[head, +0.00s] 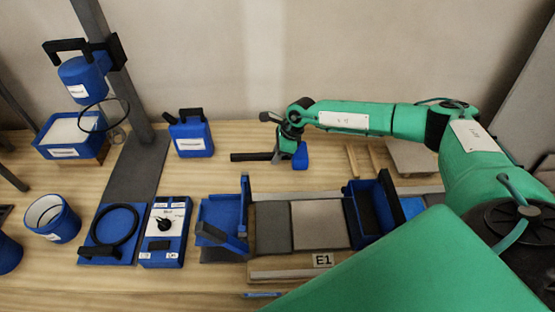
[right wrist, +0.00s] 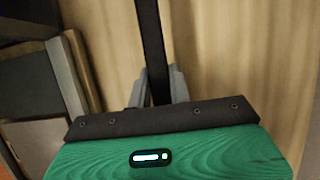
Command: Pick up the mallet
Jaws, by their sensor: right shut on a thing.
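The mallet has a black handle (head: 249,157) and a blue head (head: 300,156). It is at the back middle of the bench in the head view. My right gripper (head: 279,155) is shut on the mallet's handle, with the blue head just to its right. In the right wrist view the handle (right wrist: 150,45) runs between the two grey fingers (right wrist: 157,88). The part of the handle between the fingers is partly hidden. I cannot tell whether the mallet touches the bench. My left gripper is not in view.
In front are a board labelled E1 (head: 270,264) with tiles, and blue holders (head: 222,216) beside it. A blue jug (head: 191,134), a control box (head: 166,232) and a mixer stand (head: 137,170) are at left. Wooden strips (head: 352,161) lie to the right of the mallet.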

